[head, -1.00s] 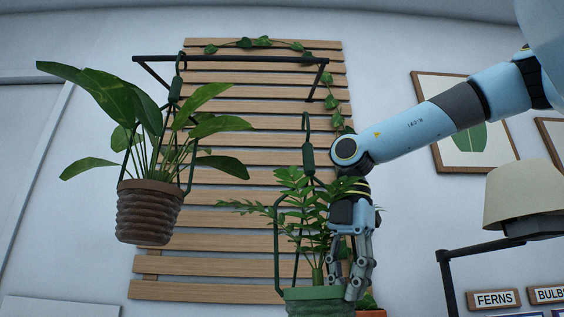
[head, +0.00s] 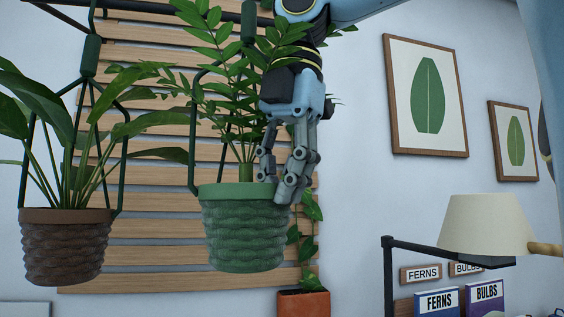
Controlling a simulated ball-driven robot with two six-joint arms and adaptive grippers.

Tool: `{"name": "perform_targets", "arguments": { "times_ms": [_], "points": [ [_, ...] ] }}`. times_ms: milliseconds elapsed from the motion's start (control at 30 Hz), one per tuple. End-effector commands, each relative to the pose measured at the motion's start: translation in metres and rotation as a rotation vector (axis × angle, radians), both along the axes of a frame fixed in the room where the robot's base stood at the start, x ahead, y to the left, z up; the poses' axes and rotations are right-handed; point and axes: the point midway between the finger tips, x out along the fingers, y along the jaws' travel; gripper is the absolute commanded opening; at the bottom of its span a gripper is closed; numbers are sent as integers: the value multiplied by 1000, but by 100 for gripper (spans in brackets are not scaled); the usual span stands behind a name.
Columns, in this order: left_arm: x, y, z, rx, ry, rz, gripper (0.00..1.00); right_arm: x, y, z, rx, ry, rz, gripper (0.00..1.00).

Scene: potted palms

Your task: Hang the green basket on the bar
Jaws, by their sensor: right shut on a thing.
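The green basket (head: 243,232) hangs upright below my right arm, with a leafy plant in it and a dark green hanger (head: 248,22) rising above. My right gripper (head: 281,192) is shut on the right side of its rim. The dark bar (head: 150,17) crosses the top of the view, in front of the slatted wood panel. The hanger's grip reaches bar height in the picture, but its hook is out of frame at the top. I cannot tell whether the hook touches the bar. My left gripper is not in view.
A brown basket (head: 66,250) with a broad-leaved plant hangs on the left, a gap away from the green one. A terracotta pot (head: 303,303) stands low behind. A lamp (head: 487,224), signs and books are at lower right. Framed pictures (head: 426,95) hang on the wall.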

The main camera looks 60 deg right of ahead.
Motion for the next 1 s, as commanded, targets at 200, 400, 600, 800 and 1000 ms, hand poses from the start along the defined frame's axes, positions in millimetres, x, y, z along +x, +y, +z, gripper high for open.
{"name": "perform_targets", "arguments": {
  "times_ms": [200, 400, 600, 800, 1000],
  "points": [
    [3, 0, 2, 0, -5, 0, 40, 12, -10, 0, 2, -2, -1, 0],
    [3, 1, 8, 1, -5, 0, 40, 26, -21, 1, 2, -2, -2, 0],
    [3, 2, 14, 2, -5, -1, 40, 39, -32, 1, 2, -1, -2, 0],
    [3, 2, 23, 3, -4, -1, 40, 52, -43, 1, 2, -1, -1, 0],
    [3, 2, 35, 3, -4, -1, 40, 65, -55, 2, 1, -1, -1, 0]
  ]
}}
